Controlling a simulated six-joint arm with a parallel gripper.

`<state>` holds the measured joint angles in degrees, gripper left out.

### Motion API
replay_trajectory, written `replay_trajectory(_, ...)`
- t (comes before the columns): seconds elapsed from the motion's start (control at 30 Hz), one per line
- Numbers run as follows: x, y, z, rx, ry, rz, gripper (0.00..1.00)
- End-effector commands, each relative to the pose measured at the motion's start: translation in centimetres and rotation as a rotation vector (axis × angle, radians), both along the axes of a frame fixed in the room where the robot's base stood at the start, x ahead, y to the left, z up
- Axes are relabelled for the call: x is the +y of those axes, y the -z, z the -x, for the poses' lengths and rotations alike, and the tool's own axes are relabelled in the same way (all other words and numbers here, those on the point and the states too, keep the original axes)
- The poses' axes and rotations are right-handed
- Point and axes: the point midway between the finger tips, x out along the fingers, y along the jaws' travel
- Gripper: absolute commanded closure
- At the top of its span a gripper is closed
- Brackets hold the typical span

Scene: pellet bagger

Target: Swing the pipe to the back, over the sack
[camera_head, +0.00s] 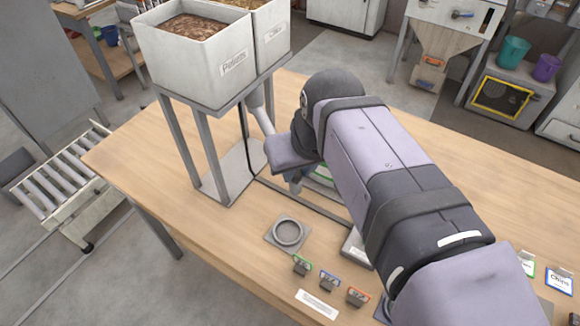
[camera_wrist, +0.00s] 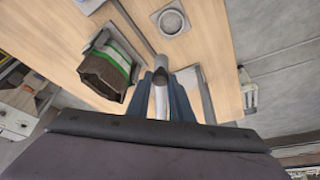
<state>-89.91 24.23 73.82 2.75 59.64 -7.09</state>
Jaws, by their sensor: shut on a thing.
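The pale pipe (camera_head: 262,115) comes down from under the hoppers in the head view, its lower part hidden behind my arm. In the wrist view my gripper (camera_wrist: 168,88) is shut on the pipe (camera_wrist: 161,103), with blue-grey fingers on both sides of it. The sack (camera_wrist: 105,72), dark brown with a green and white band, stands left of the pipe in the wrist view, apart from the pipe's grey end. In the head view my arm hides nearly all of the sack; only a green strip shows beside the arm.
A ring on a square plate (camera_head: 287,233) lies on the table (camera_head: 150,150). Two hoppers, one labelled Pellets (camera_head: 200,60), stand on a grey frame beside the pipe. Small labelled blocks (camera_head: 329,280) sit at the table's front. The table's left part is clear.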

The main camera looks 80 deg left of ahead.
Motion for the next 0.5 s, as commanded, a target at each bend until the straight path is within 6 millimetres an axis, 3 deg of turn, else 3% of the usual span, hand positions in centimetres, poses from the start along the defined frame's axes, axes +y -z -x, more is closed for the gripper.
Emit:
replay_trajectory(0.3, 1.8, -0.7, -4.5, 0.002, -0.23, -0.001, 1.0)
replay_trajectory(0.5, 3.2, -0.7, -6.5, 0.003, -0.366, -0.001, 1.0)
